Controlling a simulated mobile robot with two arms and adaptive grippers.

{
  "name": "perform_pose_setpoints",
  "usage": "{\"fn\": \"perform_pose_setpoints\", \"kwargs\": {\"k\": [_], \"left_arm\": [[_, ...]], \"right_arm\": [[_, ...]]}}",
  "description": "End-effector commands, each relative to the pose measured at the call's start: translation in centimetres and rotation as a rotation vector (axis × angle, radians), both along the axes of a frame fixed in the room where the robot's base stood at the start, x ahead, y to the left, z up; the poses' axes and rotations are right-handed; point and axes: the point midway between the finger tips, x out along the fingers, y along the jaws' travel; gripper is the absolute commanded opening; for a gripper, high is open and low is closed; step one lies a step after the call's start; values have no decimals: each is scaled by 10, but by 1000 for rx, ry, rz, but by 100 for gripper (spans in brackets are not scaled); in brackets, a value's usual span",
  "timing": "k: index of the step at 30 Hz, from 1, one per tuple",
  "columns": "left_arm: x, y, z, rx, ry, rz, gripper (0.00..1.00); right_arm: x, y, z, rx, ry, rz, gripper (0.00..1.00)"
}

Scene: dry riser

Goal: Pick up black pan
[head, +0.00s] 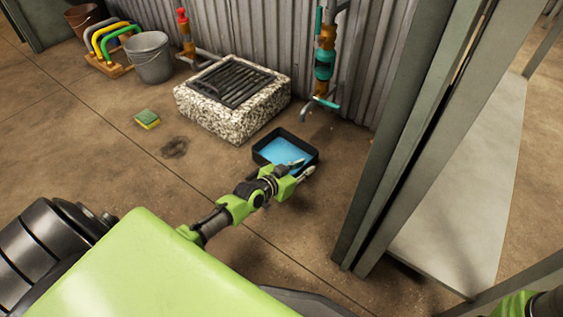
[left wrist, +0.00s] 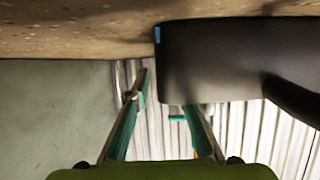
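The black pan (head: 299,142) is a shallow rectangular tray on the floor with blue liquid inside, in front of the stone block. My left gripper (head: 301,167) is at the pan's near right edge, with its fingers apart and nothing visibly held. In the left wrist view the pan's dark side (left wrist: 225,60) fills the upper right. My left gripper's fingers (left wrist: 165,88) are spread there, and the right finger overlaps the pan's edge. I cannot tell whether it touches. My right gripper is out of view; only a bit of green arm shows at the lower right.
A speckled stone block with a dark grate (head: 222,122) stands behind the pan. A pipe with a teal valve (head: 324,64) rises near the corrugated wall. A metal frame (head: 408,130) stands close on the right.

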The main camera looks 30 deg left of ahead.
Motion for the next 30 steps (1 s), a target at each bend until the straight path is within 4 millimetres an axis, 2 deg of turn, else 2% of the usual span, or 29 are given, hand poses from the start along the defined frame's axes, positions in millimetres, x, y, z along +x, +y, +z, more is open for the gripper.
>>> {"fn": "perform_pose_setpoints", "kwargs": {"k": [2,5,6,20,26,30], "left_arm": [[0,0,0,0,0,0,22],[0,0,1,0,0,0,1],[0,0,1,0,0,0,0],[1,0,7,1,-5,0,0],[1,0,26,2,-6,0,0],[1,1,47,2,-6,0,0]], "right_arm": [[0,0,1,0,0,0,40],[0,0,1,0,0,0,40],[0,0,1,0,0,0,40],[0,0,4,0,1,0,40],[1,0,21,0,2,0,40],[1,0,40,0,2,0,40]]}}
